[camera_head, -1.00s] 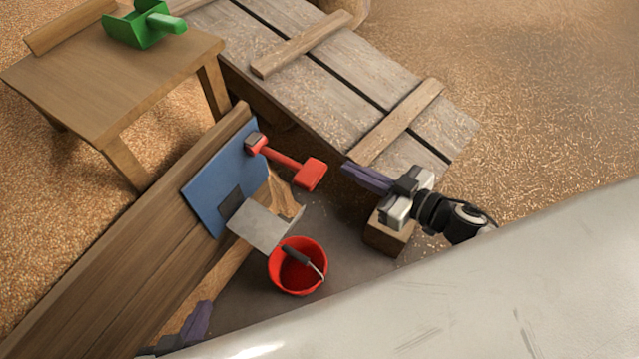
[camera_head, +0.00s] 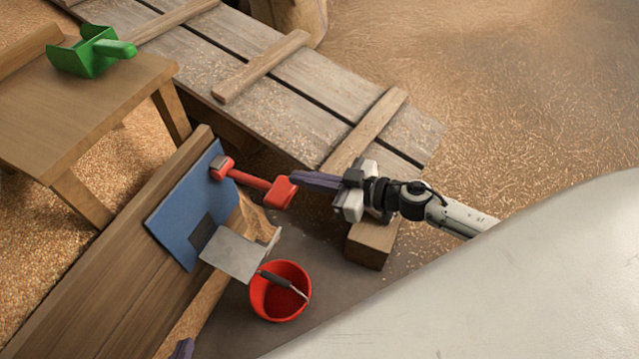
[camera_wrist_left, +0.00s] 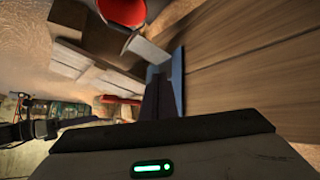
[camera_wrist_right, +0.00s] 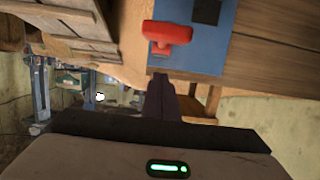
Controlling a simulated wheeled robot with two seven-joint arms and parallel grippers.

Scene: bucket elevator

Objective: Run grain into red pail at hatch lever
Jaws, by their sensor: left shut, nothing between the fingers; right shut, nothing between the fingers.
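The red hatch lever (camera_head: 252,181) sticks out from a blue plate (camera_head: 182,218) on the wooden wall, ending in a red block handle. My right gripper (camera_head: 296,181) is shut and empty, its purple fingertips right at the handle in the head view; I cannot tell whether they touch. In the right wrist view the handle (camera_wrist_right: 167,33) lies beyond the fingertips. The red pail (camera_head: 280,291) stands under the grey chute (camera_head: 233,255), its handle leaning across the opening. My left gripper (camera_head: 182,349) barely shows at the bottom edge; its shut fingers show in the left wrist view (camera_wrist_left: 157,84).
A wooden table (camera_head: 95,120) at upper left carries a green scoop (camera_head: 92,51). A plank ramp (camera_head: 270,75) runs behind the lever. A wooden block (camera_head: 371,244) stands below my right wrist. Loose grain covers the ground.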

